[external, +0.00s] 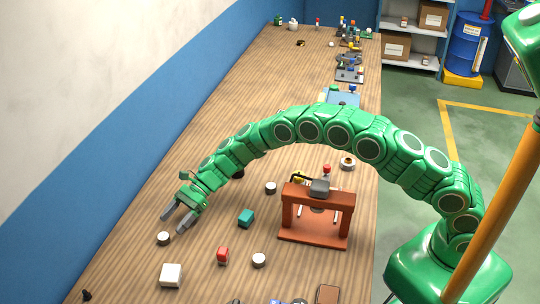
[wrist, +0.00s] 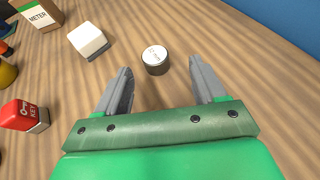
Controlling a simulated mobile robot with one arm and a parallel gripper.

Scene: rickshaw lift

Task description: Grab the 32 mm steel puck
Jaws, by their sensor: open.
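A short round puck (wrist: 155,58) with a pale, marked top and dark sides stands on the wooden bench, just beyond my fingertips and between their lines in the wrist view. Its marking is too small to read. In the external view this puck (external: 163,239) is just in front of my gripper (external: 174,221). My gripper is open and empty, and its two grey fingers also show in the wrist view (wrist: 160,68). Similar pucks stand farther right: one (external: 259,260) near the front, another (external: 271,187) near the middle. I cannot tell their sizes.
A white block (external: 171,275) and a red KEY box (wrist: 26,116) stand near the puck. A teal block (external: 246,218) and a red-brown frame (external: 317,212) are to the right. A box marked METER (wrist: 38,15) shows in the wrist view. A blue-and-white wall borders the bench's left.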

